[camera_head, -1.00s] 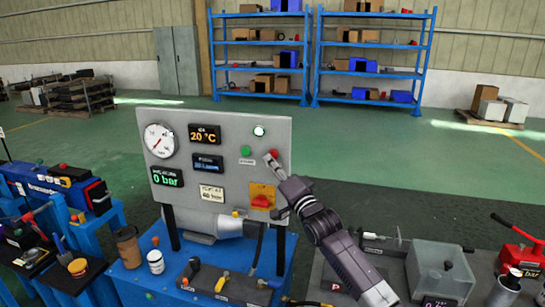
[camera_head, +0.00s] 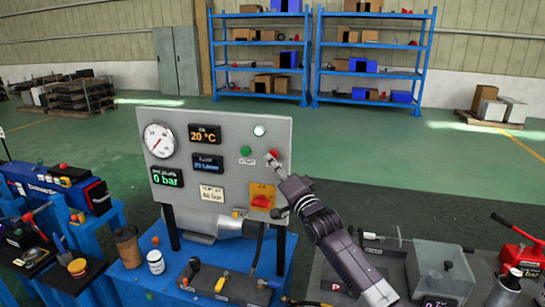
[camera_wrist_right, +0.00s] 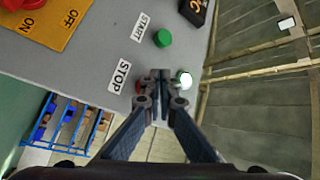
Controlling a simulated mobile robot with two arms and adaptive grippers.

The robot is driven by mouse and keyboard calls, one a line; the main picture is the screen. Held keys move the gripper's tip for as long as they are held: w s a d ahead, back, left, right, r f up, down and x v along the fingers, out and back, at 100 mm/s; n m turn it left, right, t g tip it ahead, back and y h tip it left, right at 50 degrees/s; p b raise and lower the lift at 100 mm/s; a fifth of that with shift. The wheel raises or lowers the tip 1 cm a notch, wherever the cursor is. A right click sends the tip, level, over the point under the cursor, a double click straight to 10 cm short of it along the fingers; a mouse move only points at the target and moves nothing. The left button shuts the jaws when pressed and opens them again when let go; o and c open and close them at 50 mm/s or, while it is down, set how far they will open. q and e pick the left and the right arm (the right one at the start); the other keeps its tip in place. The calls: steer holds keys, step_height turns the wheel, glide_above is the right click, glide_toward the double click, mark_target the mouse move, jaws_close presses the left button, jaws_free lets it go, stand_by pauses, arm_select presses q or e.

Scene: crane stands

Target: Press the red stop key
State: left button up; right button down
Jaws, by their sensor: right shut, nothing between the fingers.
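The red stop key (camera_head: 271,154) is on the upper right of the grey control panel (camera_head: 222,120), right of the green start key (camera_head: 246,151). My right gripper (camera_head: 275,162) is shut and empty, its tips at the stop key in the head view. In the right wrist view, the fingertips (camera_wrist_right: 160,76) cover most of the stop key; a little red (camera_wrist_right: 138,87) shows beside them, near the STOP label (camera_wrist_right: 119,76). I cannot tell whether the tips touch the key or whether it is pushed in. My left gripper is not in view.
A red rotary switch on a yellow plate (camera_head: 261,198) sits below the keys, close to my right gripper. A white lamp (camera_head: 259,130) is above them. A pressure gauge (camera_head: 159,140) and displays fill the panel's left. A blue bench (camera_head: 130,283) carries a cup and tools.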

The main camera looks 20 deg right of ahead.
steer(key=shift+w+d, duration=0.2)
steer(key=shift+w, duration=0.05)
steer(key=shift+w+d+b, duration=0.3)
steer(key=shift+w+b, duration=0.1)
steer(key=shift+b, duration=0.05)
stand_by(0.7)
stand_by(0.4)
steer(key=shift+s+a+p, duration=0.5)
steer(key=shift+s+p, duration=0.3)
steer(key=s+a+p, duration=0.1)
steer(key=s+p, duration=0.1)
steer(key=s+a+p, duration=0.1)
steer(key=s+p, duration=0.1)
steer(key=shift+a, duration=0.4)
